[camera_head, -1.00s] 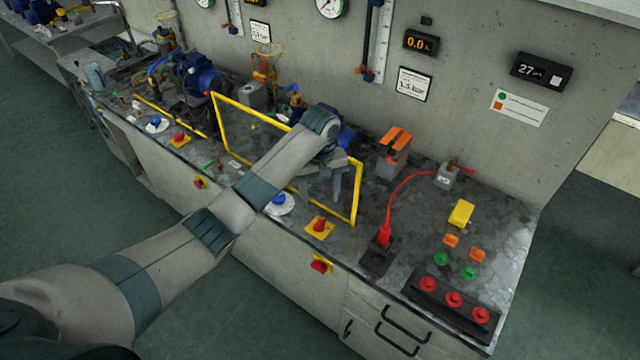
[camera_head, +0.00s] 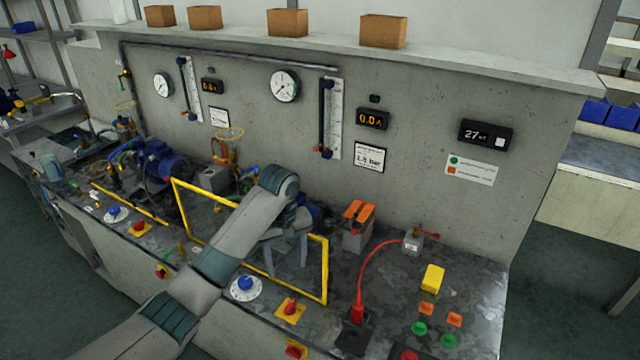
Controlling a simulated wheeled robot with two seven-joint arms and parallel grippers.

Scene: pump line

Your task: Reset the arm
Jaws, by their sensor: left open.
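My left arm comes in from the lower left and reaches over the bench. My left gripper (camera_head: 286,256) points down and is open, with nothing seen between its fingers. It is close to the yellow guard frame (camera_head: 325,270); whether it touches the frame I cannot tell. The forearm covers part of the frame and of the bench behind it. My right arm and gripper are not in view.
A blue knob (camera_head: 245,284) and a red switch on a yellow plate (camera_head: 290,308) sit at the bench front. A red cable (camera_head: 364,275), a yellow block (camera_head: 432,278) and an orange-handled device (camera_head: 357,226) stand to the right. A concrete wall (camera_head: 430,100) with gauges rises behind.

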